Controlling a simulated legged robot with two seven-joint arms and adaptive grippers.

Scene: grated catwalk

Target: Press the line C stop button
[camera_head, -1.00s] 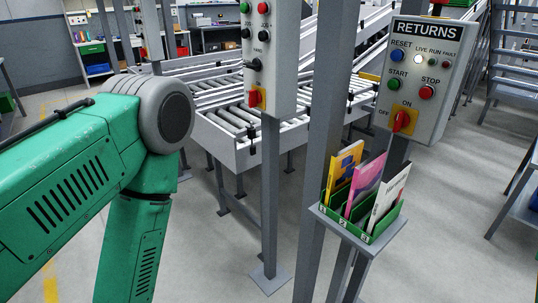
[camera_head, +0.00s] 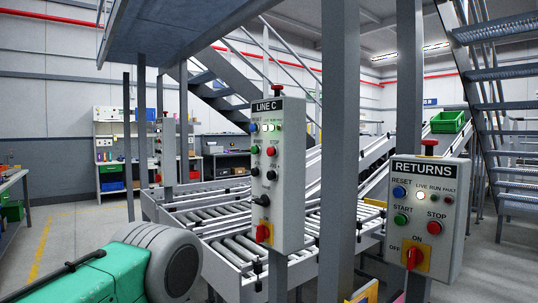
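The LINE C control box (camera_head: 291,190) is a pale grey box on a post, left of a thick grey column. Its face is turned to the left and seen at an angle. A red button (camera_head: 271,151), in the place of the stop button, sits beside a green button (camera_head: 255,151), under the blue reset button (camera_head: 253,127). The small lettering is hard to read. A red mushroom knob (camera_head: 277,89) stands on top of the box, and a red rotary switch (camera_head: 264,233) is near its bottom. Neither gripper is in view; only my green arm link shows at lower left.
The RETURNS box (camera_head: 451,215) at right has its own red stop button (camera_head: 434,228). The grey column (camera_head: 337,150) stands between the boxes. Roller conveyors (camera_head: 225,245) run behind them. A third, similar box (camera_head: 168,153) is farther back. Metal stairs (camera_head: 500,100) rise at far right.

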